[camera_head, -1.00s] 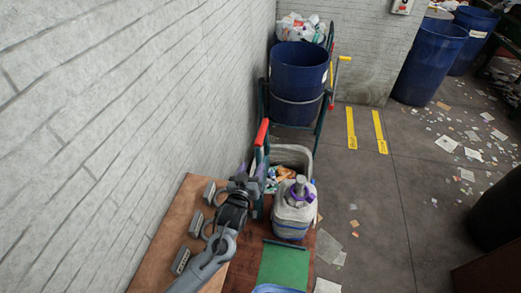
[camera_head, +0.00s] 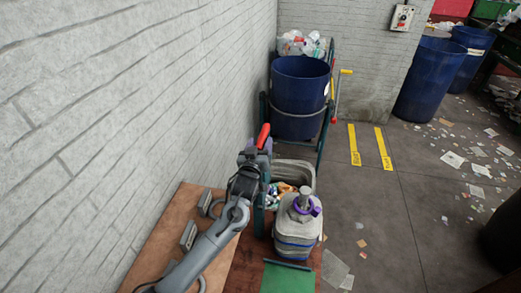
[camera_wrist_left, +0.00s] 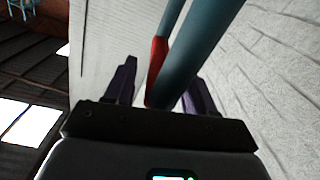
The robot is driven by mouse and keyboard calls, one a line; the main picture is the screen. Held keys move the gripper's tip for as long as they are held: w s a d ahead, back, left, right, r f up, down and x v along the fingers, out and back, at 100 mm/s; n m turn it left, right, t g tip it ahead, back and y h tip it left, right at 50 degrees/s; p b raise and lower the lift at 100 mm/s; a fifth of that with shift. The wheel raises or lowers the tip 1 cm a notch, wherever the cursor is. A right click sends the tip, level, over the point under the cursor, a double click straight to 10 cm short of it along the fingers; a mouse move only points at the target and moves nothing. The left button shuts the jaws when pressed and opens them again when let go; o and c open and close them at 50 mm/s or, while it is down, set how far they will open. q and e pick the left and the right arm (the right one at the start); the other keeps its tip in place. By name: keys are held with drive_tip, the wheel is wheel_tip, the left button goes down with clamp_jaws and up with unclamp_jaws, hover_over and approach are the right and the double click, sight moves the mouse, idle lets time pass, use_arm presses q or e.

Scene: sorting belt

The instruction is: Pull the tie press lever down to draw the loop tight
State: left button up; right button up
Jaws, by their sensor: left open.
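The lever's red handle (camera_head: 264,136) stands up on a dark green post (camera_head: 259,205), beside the wall. A grey sack (camera_head: 296,235) stands upright just right of the post, with a purple loop (camera_head: 309,209) around its neck. My left gripper (camera_head: 256,153) is open, just below and partly over the handle's lower end. In the left wrist view, its dark purple fingers (camera_wrist_left: 165,85) stand on either side of the red handle (camera_wrist_left: 157,68) and a teal bar (camera_wrist_left: 195,50). I cannot tell whether they touch. My right gripper is not in view.
A brown bench (camera_head: 160,235) with grey brackets (camera_head: 188,236) lies along the wall. A grey bin (camera_head: 294,172) with scraps stands behind the sack. A blue barrel (camera_head: 299,95) stands beyond. A green panel (camera_head: 287,278) is in front. Floor to the right is open, with litter.

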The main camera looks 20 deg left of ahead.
use_arm(q)
drive_tip(key=shift+w, duration=0.45)
drive_tip(key=shift+c, duration=0.2)
clamp_jaws()
